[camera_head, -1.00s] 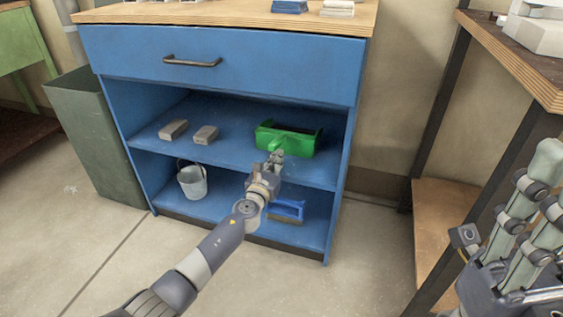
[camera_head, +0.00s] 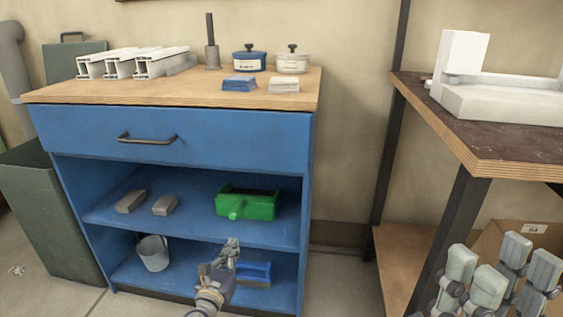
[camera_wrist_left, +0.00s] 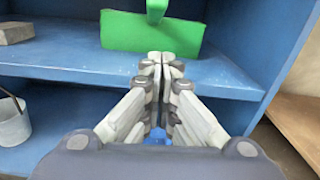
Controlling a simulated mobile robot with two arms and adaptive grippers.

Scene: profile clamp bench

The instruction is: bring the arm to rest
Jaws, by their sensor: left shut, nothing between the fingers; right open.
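My left gripper (camera_head: 232,246) is shut and empty in front of the blue cabinet's open lower part, below and a little in front of the green bin (camera_head: 262,207) on the middle shelf. In the left wrist view its fingertips (camera_wrist_left: 161,56) meet, with the green bin (camera_wrist_left: 125,32) just beyond them. The tips overlap the bin's lower edge in that picture; I cannot tell whether they touch. My right gripper (camera_head: 497,268) is open and empty at the lower right, in front of the side bench's lower part.
The blue cabinet (camera_head: 215,140) holds two grey blocks (camera_head: 131,201), a bucket (camera_head: 153,253) and a blue item (camera_head: 254,272). White profiles (camera_head: 135,63) and tubs (camera_head: 249,58) stand on top. A side bench (camera_head: 480,145) stands right. A dark green bin (camera_head: 50,225) stands left.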

